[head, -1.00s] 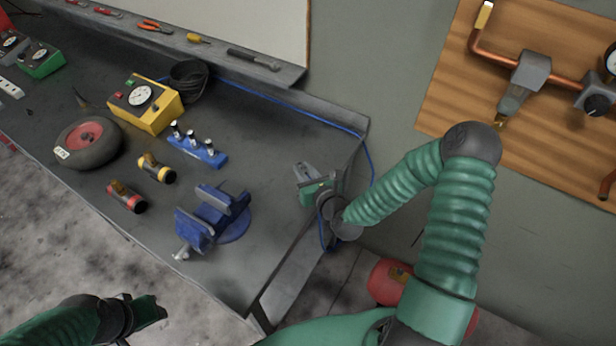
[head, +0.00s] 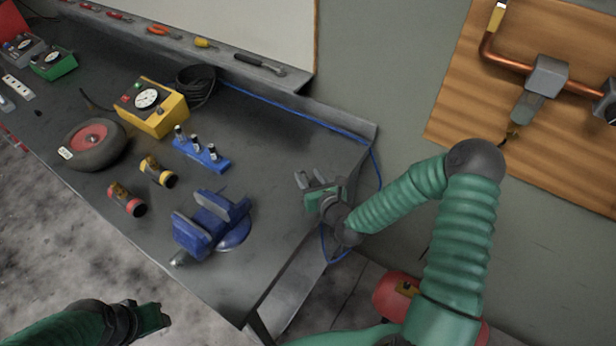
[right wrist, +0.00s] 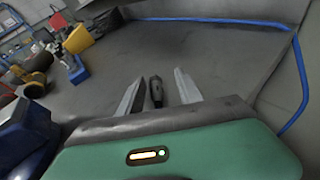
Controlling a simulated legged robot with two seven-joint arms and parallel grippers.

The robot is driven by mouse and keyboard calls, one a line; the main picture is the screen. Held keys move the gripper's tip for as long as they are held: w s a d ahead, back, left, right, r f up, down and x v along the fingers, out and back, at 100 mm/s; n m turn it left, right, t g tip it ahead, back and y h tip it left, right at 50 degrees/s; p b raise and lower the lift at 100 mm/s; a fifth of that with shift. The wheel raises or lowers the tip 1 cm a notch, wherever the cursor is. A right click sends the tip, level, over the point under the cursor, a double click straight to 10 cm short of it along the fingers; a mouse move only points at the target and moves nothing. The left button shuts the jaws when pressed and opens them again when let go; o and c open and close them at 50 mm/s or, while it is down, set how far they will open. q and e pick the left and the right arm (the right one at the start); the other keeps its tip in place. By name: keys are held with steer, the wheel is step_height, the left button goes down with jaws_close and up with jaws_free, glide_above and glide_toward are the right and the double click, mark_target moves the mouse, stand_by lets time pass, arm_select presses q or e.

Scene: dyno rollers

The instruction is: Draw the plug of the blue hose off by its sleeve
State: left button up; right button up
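The blue hose (head: 290,117) runs along the back of the bench, over its right end and down in a loop below my right gripper (head: 305,180). It also shows in the right wrist view (right wrist: 225,19). My right gripper is over the right end of the bench with its fingers apart. In the right wrist view, a dark cylinder-like piece (right wrist: 156,91) shows between the fingers, with gaps on both sides. I cannot tell whether it is the hose's plug or its sleeve. My left gripper (head: 158,317) is low at the left, empty, away from the bench.
A blue vise (head: 205,228) stands left of my right gripper. A blue holder (head: 200,156), a yellow gauge box (head: 165,115), a wheel (head: 90,146) and two small fittings are farther left. The copper-pipe board (head: 570,130) is on the wall. The bench before the gripper is clear.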

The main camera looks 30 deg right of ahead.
steer(key=shift+d, duration=0.2)
steer(key=shift+s+a+r, duration=0.1)
steer(key=shift+s+a, duration=0.15)
steer(key=v, duration=0.8)
steer(key=shift+s, duration=0.2)
steer(key=s+r+p, duration=0.1)
steer(key=p, duration=0.2)
steer(key=shift+s+d+r+p, duration=0.1)
steer(key=shift+r+p, duration=0.3)
steer(key=s+p, duration=0.6)
steer(key=shift+r+p, duration=0.25)
steer(key=shift+p, duration=0.1)
steer(key=shift+s, duration=0.1)
